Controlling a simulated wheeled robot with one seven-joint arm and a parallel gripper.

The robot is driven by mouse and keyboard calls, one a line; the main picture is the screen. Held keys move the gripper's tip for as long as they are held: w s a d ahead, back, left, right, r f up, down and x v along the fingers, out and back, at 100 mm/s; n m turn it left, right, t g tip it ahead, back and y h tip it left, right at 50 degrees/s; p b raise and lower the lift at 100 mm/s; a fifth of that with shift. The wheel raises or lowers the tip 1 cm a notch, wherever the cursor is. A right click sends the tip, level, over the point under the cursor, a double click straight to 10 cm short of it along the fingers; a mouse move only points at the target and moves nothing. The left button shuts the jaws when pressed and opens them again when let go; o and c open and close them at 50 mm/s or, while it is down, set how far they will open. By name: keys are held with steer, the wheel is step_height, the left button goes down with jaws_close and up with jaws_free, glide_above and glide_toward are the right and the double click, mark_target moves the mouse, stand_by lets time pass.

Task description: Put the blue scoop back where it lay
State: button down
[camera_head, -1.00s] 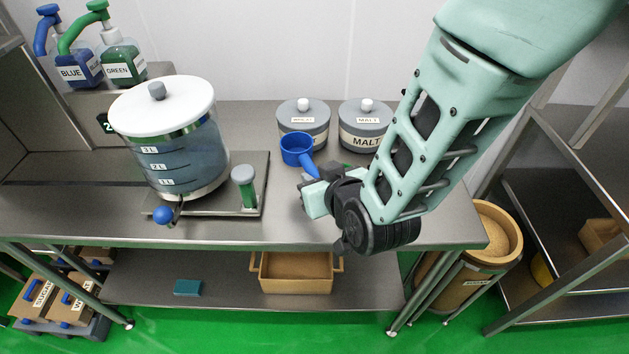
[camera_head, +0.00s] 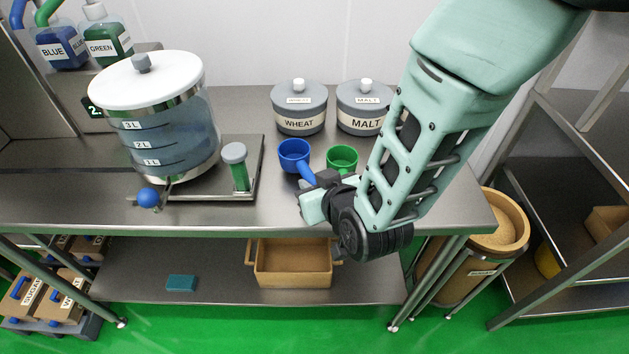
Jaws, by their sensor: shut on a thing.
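The blue scoop (camera_head: 293,153) is at the middle of the steel table, in front of the WHEAT canister (camera_head: 300,112). My gripper (camera_head: 312,184) is shut on its handle, at the near end of the scoop. The scoop's cup faces up and looks level. It is at or just above the table top; I cannot tell whether it touches.
Bare table (camera_head: 215,214) lies in front. A brown crate (camera_head: 293,264) sits on the lower shelf.

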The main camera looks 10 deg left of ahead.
steer(key=shift+f+b, duration=0.35)
steer(key=shift+f, duration=0.35)
steer(key=c, duration=0.6)
jaws_free()
steer(key=shift+r, duration=0.15)
steer(key=shift+r+p, duration=0.4)
steer(key=shift+r, duration=0.1)
steer(key=p+v, duration=0.1)
steer(key=v, duration=0.9)
steer(key=shift+p, duration=0.4)
stand_by(0.4)
